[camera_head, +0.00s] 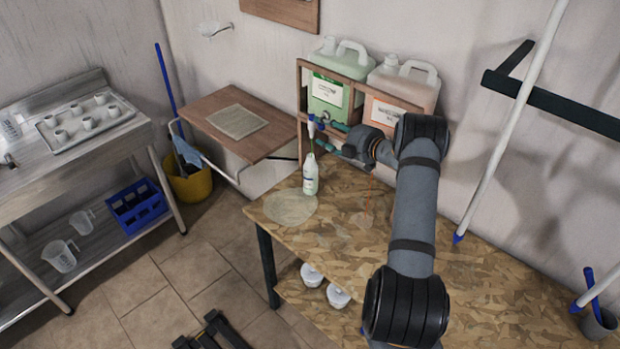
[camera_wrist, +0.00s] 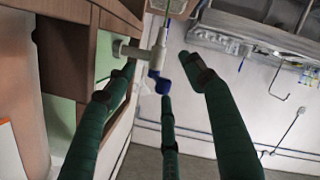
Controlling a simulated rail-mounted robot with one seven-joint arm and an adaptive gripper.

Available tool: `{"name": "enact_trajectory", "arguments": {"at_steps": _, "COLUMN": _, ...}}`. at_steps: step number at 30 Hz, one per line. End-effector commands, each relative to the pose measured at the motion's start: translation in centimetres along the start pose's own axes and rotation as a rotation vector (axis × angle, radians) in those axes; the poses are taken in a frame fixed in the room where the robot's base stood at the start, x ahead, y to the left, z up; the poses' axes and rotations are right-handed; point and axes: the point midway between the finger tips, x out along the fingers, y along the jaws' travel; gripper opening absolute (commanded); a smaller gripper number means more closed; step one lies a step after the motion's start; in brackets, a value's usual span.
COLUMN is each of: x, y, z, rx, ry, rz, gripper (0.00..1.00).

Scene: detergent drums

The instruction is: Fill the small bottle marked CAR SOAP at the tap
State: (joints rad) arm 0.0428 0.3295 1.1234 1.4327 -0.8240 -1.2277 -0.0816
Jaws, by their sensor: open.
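A small pale bottle (camera_head: 310,185) with a pointed top stands upright on the chipboard bench, under the tap (camera_head: 311,128) of the green drum (camera_head: 341,94). Its label is too small to read. My gripper (camera_head: 324,138) is open beside the tap, above and right of the bottle. In the wrist view, the green fingers of my gripper (camera_wrist: 160,72) are spread around the tap, with no clear contact.
A pinkish drum (camera_head: 405,89) stands beside the green one on the wooden rack (camera_head: 301,92). A wooden wall shelf (camera_head: 221,115) is close on the left.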

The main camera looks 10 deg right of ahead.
Motion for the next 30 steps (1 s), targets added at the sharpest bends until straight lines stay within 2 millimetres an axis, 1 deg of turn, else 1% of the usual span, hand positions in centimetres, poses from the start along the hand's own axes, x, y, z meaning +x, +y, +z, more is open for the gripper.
{"name": "enact_trajectory", "arguments": {"at_steps": 1, "x": -0.4, "y": 0.4, "z": 0.7, "rx": 0.004, "ry": -0.012, "rz": 0.009, "gripper": 0.54}}
{"name": "enact_trajectory", "arguments": {"at_steps": 5, "x": -0.7, "y": 0.5, "z": 0.7, "rx": 0.003, "ry": -0.012, "rz": 0.009, "gripper": 0.54}}
{"name": "enact_trajectory", "arguments": {"at_steps": 21, "x": -4.2, "y": 0.6, "z": 0.9, "rx": 0.005, "ry": -0.015, "rz": 0.009, "gripper": 0.54}}
{"name": "enact_trajectory", "arguments": {"at_steps": 25, "x": -4.7, "y": 0.5, "z": 0.8, "rx": 0.003, "ry": -0.011, "rz": 0.007, "gripper": 0.54}}
{"name": "enact_trajectory", "arguments": {"at_steps": 30, "x": -4.7, "y": 0.3, "z": 0.5, "rx": 0.000, "ry": -0.005, "rz": 0.004, "gripper": 0.54}}
